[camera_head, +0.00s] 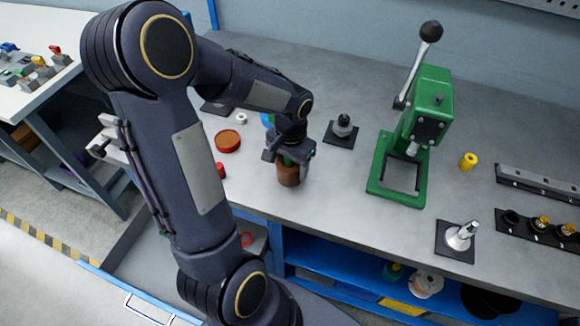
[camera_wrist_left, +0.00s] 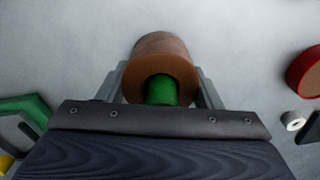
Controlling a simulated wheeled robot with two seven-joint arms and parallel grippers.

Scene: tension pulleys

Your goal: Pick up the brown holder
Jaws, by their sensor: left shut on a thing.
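The brown holder (camera_head: 288,174) is a short brown cylinder on the grey workbench, near its front edge. In the left wrist view the brown holder (camera_wrist_left: 163,62) shows a round rim with a green piece (camera_wrist_left: 161,90) in its middle. My left gripper (camera_head: 289,160) reaches down over the holder from above. In the left wrist view its fingers (camera_wrist_left: 162,84) lie on both sides of the holder and are shut on it. I cannot tell whether the holder touches the bench. My right gripper is not in view.
A green press (camera_head: 408,140) stands to the right. A black pad with a dark knobbed part (camera_head: 343,127) lies behind. A red-rimmed round dish (camera_head: 228,141) and a white ring (camera_head: 241,118) lie left. A yellow cylinder (camera_head: 468,161) and black racks (camera_head: 540,230) are far right.

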